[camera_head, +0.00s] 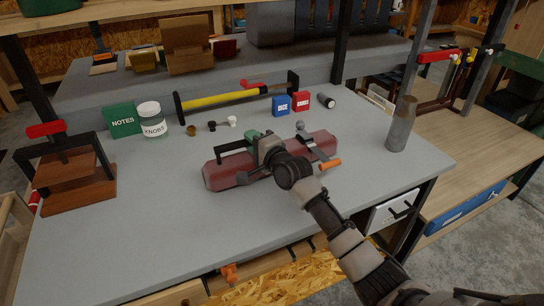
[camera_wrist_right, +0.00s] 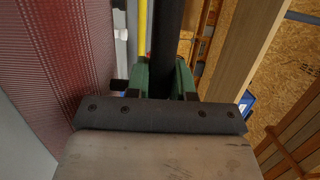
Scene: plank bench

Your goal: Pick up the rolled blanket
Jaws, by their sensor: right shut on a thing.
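The rolled blanket (camera_head: 222,178) is a dark red roll lying lengthwise over the middle of the grey bench. A black bar handle (camera_head: 234,148) runs along its top. My right gripper (camera_head: 262,145) is over the middle of the roll and hides part of it. In the right wrist view its green fingers (camera_wrist_right: 163,78) are closed around the dark bar, with the red woven side of the roll beside them on the left. I cannot tell whether the roll is clear of the bench. My left gripper is not in view.
Behind the roll are a green notes box (camera_head: 123,120), a knobs jar (camera_head: 151,121), a yellow-and-black bar tool (camera_head: 218,98) and blue and red boxes (camera_head: 301,102). A wooden press (camera_head: 75,180) stands left, a grey cylinder (camera_head: 401,125) right. The front left bench is clear.

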